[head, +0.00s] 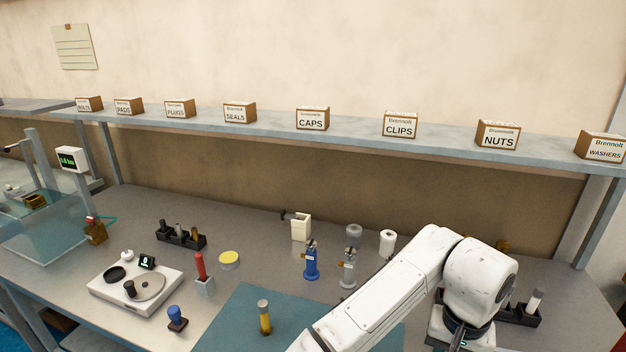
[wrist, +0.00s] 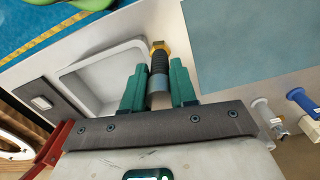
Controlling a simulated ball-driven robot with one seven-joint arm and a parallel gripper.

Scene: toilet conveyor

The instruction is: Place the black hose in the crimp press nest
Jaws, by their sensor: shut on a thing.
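The black hose (wrist: 159,64) shows in the wrist view as a short ribbed black piece with a brass hex end and a grey sleeve. My gripper (wrist: 158,82) is shut on it between its two teal fingers, with the brass end pointing away from the palm. In the head view my arm hides the fingertips and the hose. I cannot clearly identify the crimp press or its nest in either view.
A pale open tray (wrist: 98,76) lies beside and below the fingers. A teal mat (head: 235,325) lies at the front. Dark racks (head: 181,238) hold small parts. Labelled boxes line the shelf (head: 270,122).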

